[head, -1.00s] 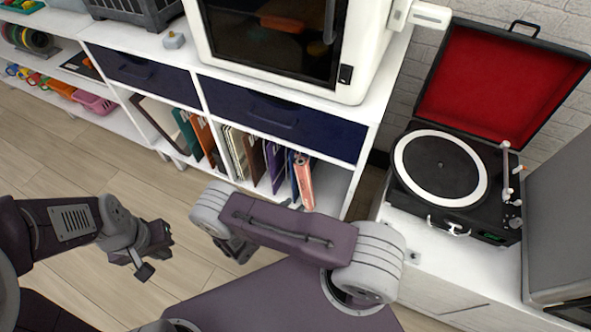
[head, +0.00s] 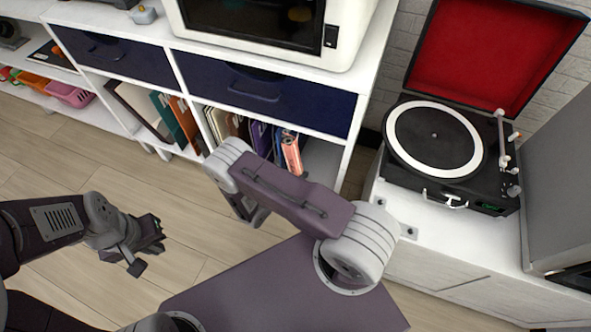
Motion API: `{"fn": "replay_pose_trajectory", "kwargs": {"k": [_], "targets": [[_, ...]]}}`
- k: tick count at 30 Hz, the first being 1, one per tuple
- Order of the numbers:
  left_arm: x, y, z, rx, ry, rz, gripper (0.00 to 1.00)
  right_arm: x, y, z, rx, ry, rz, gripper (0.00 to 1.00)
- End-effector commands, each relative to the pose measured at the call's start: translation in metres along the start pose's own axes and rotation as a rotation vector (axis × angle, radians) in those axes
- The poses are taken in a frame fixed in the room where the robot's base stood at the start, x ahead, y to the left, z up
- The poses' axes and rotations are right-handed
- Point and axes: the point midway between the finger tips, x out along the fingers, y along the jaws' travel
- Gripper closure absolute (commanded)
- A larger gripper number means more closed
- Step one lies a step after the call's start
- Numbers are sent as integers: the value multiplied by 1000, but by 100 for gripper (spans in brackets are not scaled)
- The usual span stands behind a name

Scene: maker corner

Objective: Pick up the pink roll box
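The pink roll box (head: 291,153) stands upright and slightly tilted in the low shelf bay under the right navy drawer, at the right end of a row of books and folders.
Books and folders (head: 225,124) stand left of the box. The white shelf unit (head: 352,138) has navy drawers (head: 262,92) and a white oven-like machine (head: 262,28) on top. A record player (head: 436,137) sits on a white cabinet at right. The wooden floor (head: 60,165) at left is clear.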

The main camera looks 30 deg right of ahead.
Motion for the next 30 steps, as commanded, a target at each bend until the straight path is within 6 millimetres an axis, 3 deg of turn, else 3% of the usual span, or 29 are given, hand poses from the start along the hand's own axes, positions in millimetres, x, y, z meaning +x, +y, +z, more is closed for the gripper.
{"fn": "replay_pose_trajectory", "kwargs": {"k": [4,8,9,19,26,27,30], "targets": [[-1,0,0,0,0,0,100,-1,0,1,0,0,0,62],[-1,0,0,0,0,0,100,-1,0,1,0,0,0,98],[-1,0,0,0,0,0,100,-1,0,1,0,0,0,100],[-4,0,0,0,0,0,100,-2,-1,5,0,-1,0,100],[-28,0,-3,0,0,0,100,-14,-6,34,1,-1,0,100],[-33,1,-4,0,0,0,100,-17,-8,40,1,-1,0,100],[-39,1,-4,0,0,0,100,-21,-27,31,-9,-1,-1,100]]}}
